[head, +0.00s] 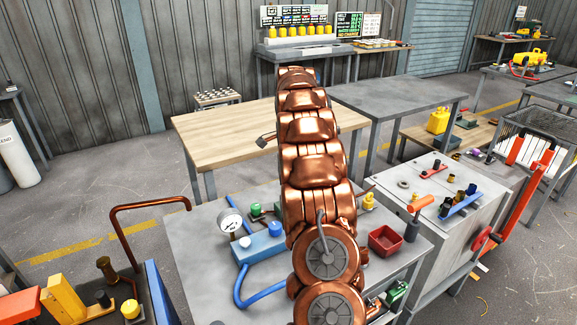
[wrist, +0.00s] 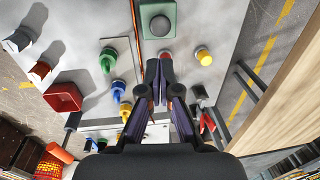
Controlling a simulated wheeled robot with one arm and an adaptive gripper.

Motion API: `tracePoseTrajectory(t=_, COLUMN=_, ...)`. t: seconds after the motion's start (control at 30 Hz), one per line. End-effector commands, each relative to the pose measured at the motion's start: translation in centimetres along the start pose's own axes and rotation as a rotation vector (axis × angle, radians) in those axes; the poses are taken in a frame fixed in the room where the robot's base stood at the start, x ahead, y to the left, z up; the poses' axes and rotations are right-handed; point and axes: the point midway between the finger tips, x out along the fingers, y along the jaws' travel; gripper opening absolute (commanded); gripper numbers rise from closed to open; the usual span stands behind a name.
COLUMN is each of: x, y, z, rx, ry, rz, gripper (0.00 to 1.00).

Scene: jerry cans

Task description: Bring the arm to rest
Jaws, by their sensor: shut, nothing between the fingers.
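My copper-coloured arm (head: 315,165) rises through the middle of the head view, in front of the tables. My gripper (wrist: 158,78) shows in the wrist view with its dark fingers together and nothing held. It is over a grey tabletop with small parts. In the head view I cannot make out the fingers; the arm hides part of the scene.
A grey bench (head: 200,262) with a gauge (head: 230,221), a blue block (head: 260,249) and a red bin (head: 385,241) lies around the arm. A wooden-topped table (head: 225,135) stands behind it, mostly bare. A yellow jerry can (head: 438,120) stands at the right.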

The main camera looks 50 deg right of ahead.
Motion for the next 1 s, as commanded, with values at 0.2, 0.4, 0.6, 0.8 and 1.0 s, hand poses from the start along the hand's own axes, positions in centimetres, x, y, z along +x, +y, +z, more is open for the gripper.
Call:
tracePoseTrajectory(t=0.2, x=0.0, y=0.0, z=0.0, rx=0.000, ry=0.000, rz=0.000, gripper=0.00)
tracePoseTrajectory(t=0.4, x=0.0, y=0.0, z=0.0, rx=0.000, ry=0.000, rz=0.000, gripper=0.00)
tracePoseTrajectory(t=0.6, x=-0.1, y=0.0, z=0.1, rx=-0.003, ry=0.000, rz=0.000, gripper=0.00)
tracePoseTrajectory(t=0.8, x=-1.4, y=0.9, z=3.2, rx=-0.090, ry=-0.003, rz=0.014, gripper=0.00)
tracePoseTrajectory(t=1.0, x=-3.7, y=3.3, z=9.1, rx=-0.278, ry=-0.012, rz=0.039, gripper=0.00)
